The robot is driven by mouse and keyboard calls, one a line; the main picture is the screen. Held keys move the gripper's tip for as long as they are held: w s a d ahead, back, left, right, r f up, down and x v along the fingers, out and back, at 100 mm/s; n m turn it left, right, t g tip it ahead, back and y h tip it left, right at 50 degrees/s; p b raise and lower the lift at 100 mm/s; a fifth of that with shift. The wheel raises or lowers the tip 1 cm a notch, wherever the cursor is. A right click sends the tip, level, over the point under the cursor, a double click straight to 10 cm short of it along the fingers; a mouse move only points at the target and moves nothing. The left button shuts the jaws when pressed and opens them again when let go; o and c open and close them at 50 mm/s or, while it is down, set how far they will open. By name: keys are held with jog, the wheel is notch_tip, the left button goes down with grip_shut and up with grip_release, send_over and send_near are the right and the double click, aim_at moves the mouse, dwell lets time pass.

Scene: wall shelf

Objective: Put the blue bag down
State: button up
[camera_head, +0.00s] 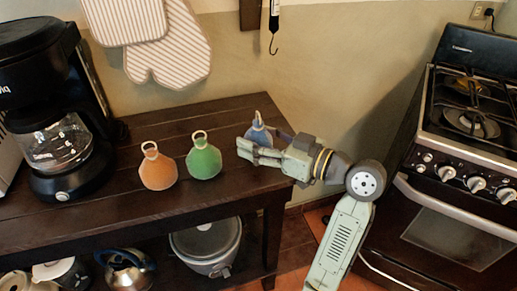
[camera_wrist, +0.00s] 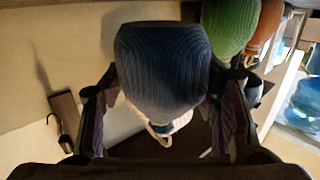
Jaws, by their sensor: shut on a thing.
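The blue bag (camera_head: 260,133) is a small rounded sack with a ring on top, at the right end of the dark wooden table in the head view. My gripper (camera_head: 256,150) reaches in from the right and is shut on it, partly hiding its lower part. In the wrist view the blue bag (camera_wrist: 162,65) fills the space between the two dark fingers (camera_wrist: 163,112), with its pale ring showing below. I cannot tell whether its base touches the tabletop.
A green bag (camera_head: 204,160) and an orange bag (camera_head: 158,171) stand on the table (camera_head: 105,215) to the left. A coffee maker (camera_head: 62,120) is at the far left. A stove (camera_head: 455,150) stands to the right. Oven mitts (camera_head: 165,45) hang on the wall.

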jog(key=shift+f+b, duration=0.4)
jog(key=shift+f, duration=0.85)
jog(key=shift+f, duration=0.15)
jog(key=o, duration=1.6)
jog(key=shift+c, duration=0.2)
jog(key=shift+r, duration=0.3)
jog(key=b+v, duration=0.3)
jog(key=v, duration=0.9)
jog(key=shift+f, duration=0.15)
